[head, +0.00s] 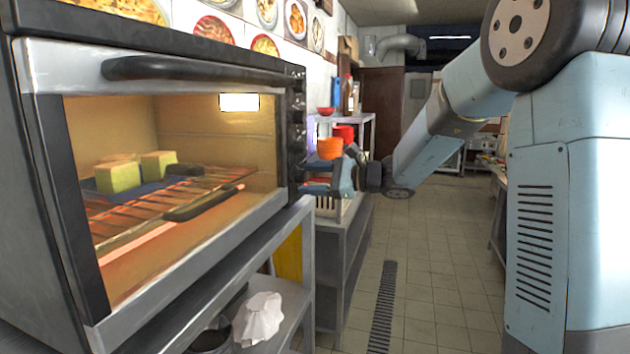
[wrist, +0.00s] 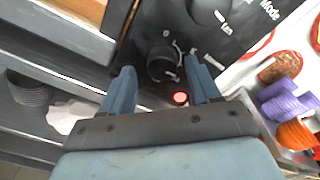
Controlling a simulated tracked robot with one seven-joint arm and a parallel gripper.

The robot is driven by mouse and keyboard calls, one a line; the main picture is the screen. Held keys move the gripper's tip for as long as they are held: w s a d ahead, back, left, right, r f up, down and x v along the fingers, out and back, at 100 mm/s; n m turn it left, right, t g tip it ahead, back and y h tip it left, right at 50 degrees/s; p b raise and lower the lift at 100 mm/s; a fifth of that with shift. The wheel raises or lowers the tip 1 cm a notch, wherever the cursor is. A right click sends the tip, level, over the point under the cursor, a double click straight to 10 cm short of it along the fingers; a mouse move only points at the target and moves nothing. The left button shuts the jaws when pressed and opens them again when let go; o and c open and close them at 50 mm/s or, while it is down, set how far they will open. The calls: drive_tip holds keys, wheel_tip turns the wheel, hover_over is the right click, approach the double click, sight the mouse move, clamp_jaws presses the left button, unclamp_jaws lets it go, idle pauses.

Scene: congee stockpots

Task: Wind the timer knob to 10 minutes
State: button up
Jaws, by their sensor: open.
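The oven (head: 190,60) stands at the left of the head view, its dark control panel (head: 297,110) seen nearly edge-on with several knobs. In the wrist view, a round black knob (wrist: 160,66) on the panel lies between the fingertips of my gripper (wrist: 161,72), with light marks around it. Its name label is not readable, and I cannot tell its exact setting. My open fingers are on either side of it; contact is not clear. A red lamp (wrist: 180,98) glows beside it. Another knob (wrist: 204,10) sits further up, near "Fan" and "Mode" lettering. In the head view, my gripper (head: 318,184) is at the panel's lower end.
Inside the lit oven, yellow-green blocks (head: 120,176) sit above a wire rack (head: 150,205). The oven handle (head: 200,69) juts out across its front. Orange bowls (head: 330,148) stand on a shelf behind my gripper. The tiled floor (head: 435,290) is clear to the right.

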drive_tip(key=v, duration=1.3)
drive_tip(key=shift+d, duration=0.35)
drive_tip(key=shift+s+f, duration=0.1)
drive_tip(key=shift+f, duration=0.05)
